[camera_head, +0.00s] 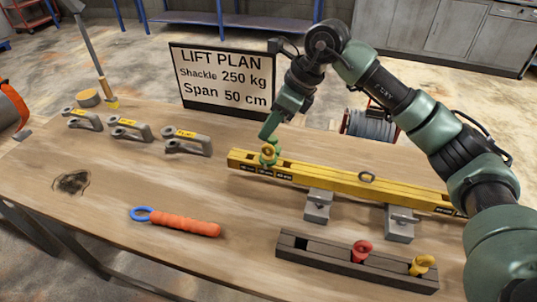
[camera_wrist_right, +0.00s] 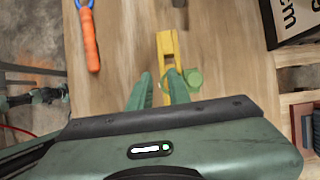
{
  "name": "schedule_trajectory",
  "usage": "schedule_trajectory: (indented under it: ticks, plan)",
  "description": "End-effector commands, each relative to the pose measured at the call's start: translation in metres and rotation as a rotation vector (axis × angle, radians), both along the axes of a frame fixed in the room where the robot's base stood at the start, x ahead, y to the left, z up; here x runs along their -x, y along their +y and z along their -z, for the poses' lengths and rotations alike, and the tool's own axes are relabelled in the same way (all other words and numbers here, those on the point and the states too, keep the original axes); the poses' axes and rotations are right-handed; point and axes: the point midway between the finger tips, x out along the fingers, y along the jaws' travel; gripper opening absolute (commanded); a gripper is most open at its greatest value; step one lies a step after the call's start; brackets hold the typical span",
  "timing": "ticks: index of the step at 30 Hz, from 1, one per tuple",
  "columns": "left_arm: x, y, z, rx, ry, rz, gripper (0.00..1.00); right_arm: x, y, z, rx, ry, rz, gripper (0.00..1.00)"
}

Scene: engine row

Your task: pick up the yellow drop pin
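The yellow drop pin (camera_head: 422,264) stands in the right end of a dark pin block (camera_head: 325,255) at the front of the table. A red pin (camera_head: 361,250) stands left of it. My right gripper (camera_head: 268,140) is far from it, low over the left end of the yellow beam (camera_head: 340,186). In the right wrist view its fingers (camera_wrist_right: 161,85) are apart, with the beam's end (camera_wrist_right: 166,45) between and beyond them. A green round piece (camera_wrist_right: 192,78) shows beside one fingertip. My left arm (camera_wrist_right: 40,97) shows small at the left of the wrist view, its gripper unclear.
Grey supports (camera_head: 318,207) hold the beam. Several grey shackles (camera_head: 187,142) lie at the back left. An orange-handled tool (camera_head: 185,223) lies front left. A lift plan sign (camera_head: 222,80) stands behind. The pin block has an empty left slot.

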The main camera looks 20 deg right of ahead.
Motion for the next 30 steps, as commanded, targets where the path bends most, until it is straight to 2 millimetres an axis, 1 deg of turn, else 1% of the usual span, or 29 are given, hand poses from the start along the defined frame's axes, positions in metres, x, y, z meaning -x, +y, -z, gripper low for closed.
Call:
schedule_trajectory:
  ticks: [1,2,3,5,11,16,18,21,29,30]
  plan:
    - [0.000,0.000,0.002,0.000,0.000,0.000,0.36,-0.002,-0.012,-0.001,0.043,0.001,0.012,0.18]
    - [0.000,0.000,0.002,0.000,0.000,0.000,0.36,-0.002,-0.017,0.000,0.062,0.003,0.017,0.18]
    - [0.000,0.000,0.001,0.000,0.000,0.000,0.36,-0.003,-0.021,0.002,0.077,0.007,0.022,0.18]
    - [0.001,0.000,0.000,0.001,0.001,0.001,0.36,-0.004,-0.023,0.006,0.088,0.010,0.024,0.18]
    - [0.005,0.000,-0.007,-0.001,0.007,0.001,0.36,-0.007,-0.016,0.026,0.087,0.011,0.024,0.18]
    - [0.005,0.000,-0.020,-0.001,0.008,0.001,0.36,-0.008,-0.010,0.050,0.085,0.013,0.023,0.18]
    - [0.005,0.000,-0.021,-0.001,0.008,0.001,0.36,-0.011,-0.006,0.060,0.084,0.011,0.023,0.18]
    - [0.005,0.000,-0.023,-0.001,0.008,0.001,0.36,-0.013,-0.003,0.069,0.084,0.011,0.023,0.18]
    - [0.005,0.000,-0.022,-0.001,0.007,0.001,0.36,-0.014,-0.002,0.073,0.084,0.008,0.023,0.18]
    - [0.004,0.000,-0.022,-0.001,0.007,0.001,0.36,-0.014,-0.003,0.073,0.084,0.008,0.023,0.10]
